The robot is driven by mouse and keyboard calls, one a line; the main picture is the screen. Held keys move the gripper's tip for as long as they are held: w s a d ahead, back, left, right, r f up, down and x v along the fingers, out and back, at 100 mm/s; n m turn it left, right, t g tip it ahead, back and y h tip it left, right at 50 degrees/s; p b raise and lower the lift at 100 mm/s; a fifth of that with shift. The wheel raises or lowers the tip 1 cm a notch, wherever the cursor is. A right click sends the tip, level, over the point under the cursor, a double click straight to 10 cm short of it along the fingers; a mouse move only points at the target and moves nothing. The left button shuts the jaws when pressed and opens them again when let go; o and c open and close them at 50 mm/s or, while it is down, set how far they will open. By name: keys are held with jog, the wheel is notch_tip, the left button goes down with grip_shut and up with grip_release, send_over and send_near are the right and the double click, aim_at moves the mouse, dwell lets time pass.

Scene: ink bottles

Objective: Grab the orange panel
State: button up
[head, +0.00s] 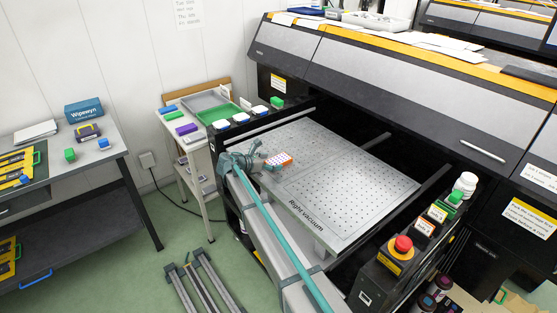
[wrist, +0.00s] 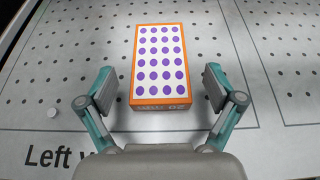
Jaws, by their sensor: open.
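The orange panel (wrist: 159,66) is a flat orange block with a white top covered in rows of purple dots. It lies on the perforated metal vacuum bed (wrist: 270,65). In the head view the panel (head: 279,160) sits near the left corner of the bed (head: 345,185). My gripper (wrist: 157,90) is open, with one finger on each side of the panel's near end and a visible gap on both sides. In the head view my gripper (head: 255,158) is at the left end of the panel. I cannot tell the exact height of the fingertips over the bed.
A dark printer frame surrounds the bed. A green tray (head: 218,113) stands behind. A red button (head: 403,244) and a white bottle (head: 466,184) are at right. The bed's middle is clear.

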jog(key=shift+w+d+f, duration=0.25)
jog(key=shift+w+d, duration=0.15)
jog(key=c, duration=1.3)
jog(key=shift+c, duration=0.3)
jog(key=shift+r, duration=0.15)
